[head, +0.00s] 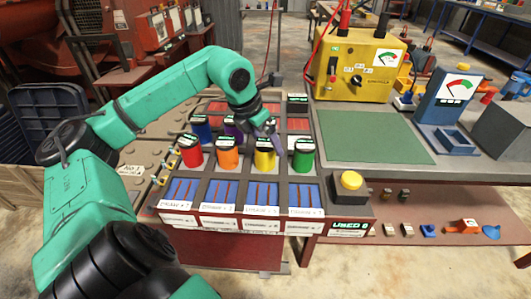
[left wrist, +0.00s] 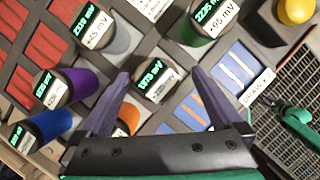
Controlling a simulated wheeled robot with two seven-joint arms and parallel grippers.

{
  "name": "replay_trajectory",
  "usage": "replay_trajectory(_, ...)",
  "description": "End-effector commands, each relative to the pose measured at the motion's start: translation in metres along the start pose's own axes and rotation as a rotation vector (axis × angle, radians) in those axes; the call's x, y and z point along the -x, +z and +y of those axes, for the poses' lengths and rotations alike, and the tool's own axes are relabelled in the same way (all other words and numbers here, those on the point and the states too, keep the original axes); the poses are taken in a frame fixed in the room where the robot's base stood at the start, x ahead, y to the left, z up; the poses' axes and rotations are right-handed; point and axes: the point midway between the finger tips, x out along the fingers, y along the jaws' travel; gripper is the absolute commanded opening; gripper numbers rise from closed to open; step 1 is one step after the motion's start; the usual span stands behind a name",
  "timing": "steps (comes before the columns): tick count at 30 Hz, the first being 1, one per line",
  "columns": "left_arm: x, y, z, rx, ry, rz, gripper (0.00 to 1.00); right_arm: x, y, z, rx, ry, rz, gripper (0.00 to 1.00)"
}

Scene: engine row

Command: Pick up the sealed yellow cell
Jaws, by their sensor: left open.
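The yellow cell (head: 265,159) stands upright in the front row of the rack, between the orange cell (head: 228,157) and the green cell (head: 303,157). My left gripper (head: 272,136) is open and empty, with its fingers at the top of the yellow cell, partly covering it. In the left wrist view, a dark cap with a lit display (left wrist: 155,78) shows between the two open fingers (left wrist: 153,72). By its place beside the green cell (left wrist: 197,24), it is the yellow one; its side is hidden there. I cannot tell whether the fingers touch it.
The red cell (head: 190,154) is at the row's left end. Blue (head: 202,129) and purple (left wrist: 72,86) cells stand close behind. A yellow button (head: 351,181) sits right of the rack. The green mat (head: 372,138) is clear; a yellow tester (head: 360,67) stands behind it.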

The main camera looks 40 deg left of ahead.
Motion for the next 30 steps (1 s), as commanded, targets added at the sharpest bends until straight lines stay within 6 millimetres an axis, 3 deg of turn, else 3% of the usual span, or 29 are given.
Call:
replay_trajectory(7,-0.042,-0.001,0.004,0.001,-0.003,0.0,1.0,0.011,-0.001,0.0,0.0,0.0,0.001,0.5)
replay_trajectory(14,-0.048,-0.002,0.005,0.0,0.001,0.001,1.0,0.01,-0.001,0.0,0.0,-0.001,0.001,0.5)
replay_trajectory(21,-0.047,-0.002,0.005,0.0,0.001,0.001,0.08,0.01,-0.002,-0.001,0.0,-0.002,0.001,0.5)
replay_trajectory(22,-0.047,-0.002,0.005,0.0,0.001,0.001,0.0,0.01,-0.002,-0.001,0.0,-0.002,0.001,0.5)
replay_trajectory(30,-0.046,-0.001,0.005,0.0,0.001,-0.002,0.0,0.01,-0.002,-0.002,0.0,-0.003,0.001,0.5)
